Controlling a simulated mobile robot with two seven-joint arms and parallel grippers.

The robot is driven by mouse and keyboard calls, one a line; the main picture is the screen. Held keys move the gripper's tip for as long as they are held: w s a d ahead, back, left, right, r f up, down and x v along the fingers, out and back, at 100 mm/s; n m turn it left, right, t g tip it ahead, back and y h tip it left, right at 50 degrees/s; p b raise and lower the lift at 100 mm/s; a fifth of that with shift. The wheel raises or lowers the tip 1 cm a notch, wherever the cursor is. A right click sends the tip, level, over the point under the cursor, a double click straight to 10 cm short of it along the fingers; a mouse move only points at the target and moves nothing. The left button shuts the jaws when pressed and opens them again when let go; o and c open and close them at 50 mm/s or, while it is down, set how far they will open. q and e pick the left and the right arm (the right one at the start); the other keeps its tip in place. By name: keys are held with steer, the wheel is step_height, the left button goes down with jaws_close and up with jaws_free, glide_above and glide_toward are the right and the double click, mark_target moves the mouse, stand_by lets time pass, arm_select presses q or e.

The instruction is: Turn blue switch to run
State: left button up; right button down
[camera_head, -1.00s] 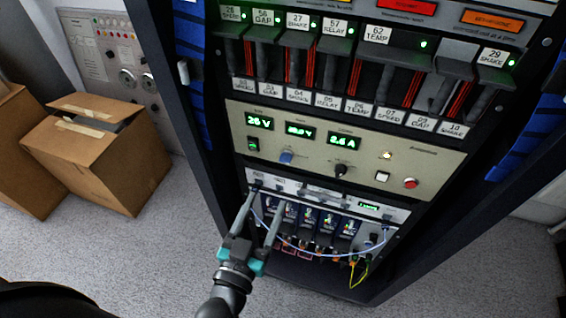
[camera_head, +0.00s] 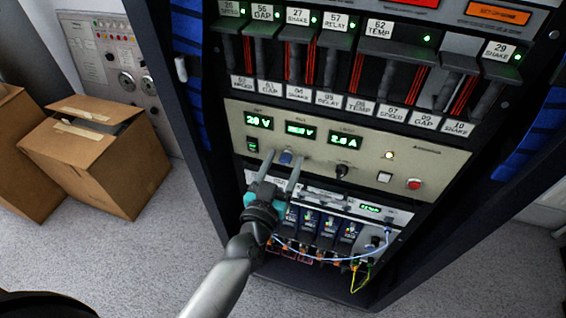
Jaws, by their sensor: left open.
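The blue switch (camera_head: 286,158) is a small blue knob on the beige panel (camera_head: 440,158), below the green number displays. My left gripper (camera_head: 282,152) is open, with one finger to the left and one to the right of the blue switch in the picture. I cannot tell whether the fingers touch the panel or the switch. Any labels around the switch are too small to read. My right gripper is not in view.
A black knob (camera_head: 341,172), a white button (camera_head: 384,177) and a red button (camera_head: 414,184) sit on the same panel. Labelled modules fill the rack above. Wired units (camera_head: 327,232) sit below. Cardboard boxes (camera_head: 97,165) stand on the floor at left.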

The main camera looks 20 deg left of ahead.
arm_select(q)
steer(key=shift+c, duration=0.3)
steer(key=c, duration=0.5)
jaws_close()
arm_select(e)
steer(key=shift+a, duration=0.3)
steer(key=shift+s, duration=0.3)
